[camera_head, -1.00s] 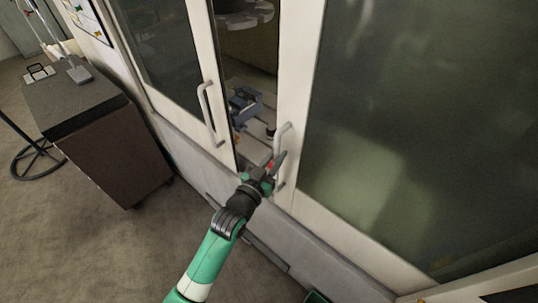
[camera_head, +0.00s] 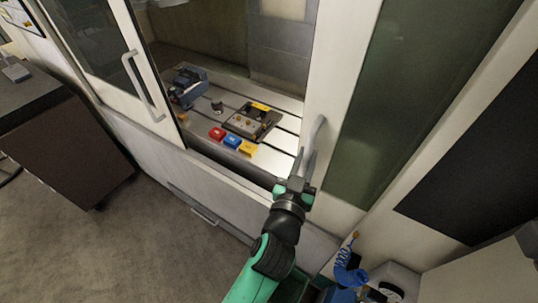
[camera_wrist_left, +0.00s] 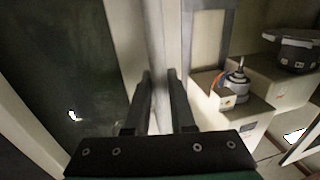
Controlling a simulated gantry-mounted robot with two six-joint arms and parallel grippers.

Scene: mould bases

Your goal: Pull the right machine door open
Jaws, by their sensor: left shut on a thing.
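The right machine door (camera_head: 338,70) has a pale frame and a dark green window, and stands open with a wide gap to its left. Its grey vertical handle (camera_head: 317,130) is on the door's left edge. My left gripper (camera_head: 307,164) is shut on the lower part of this handle. In the left wrist view the handle (camera_wrist_left: 156,50) runs between the two dark fingers (camera_wrist_left: 160,90). My right gripper is not in view.
The left door (camera_head: 105,62) with its own handle (camera_head: 139,82) stands left of the opening. Inside, a slotted table (camera_head: 282,142) holds a vise (camera_head: 187,86), red, blue and yellow blocks (camera_head: 233,142) and a dark plate (camera_head: 252,121). A dark cabinet (camera_head: 65,160) stands at the left.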

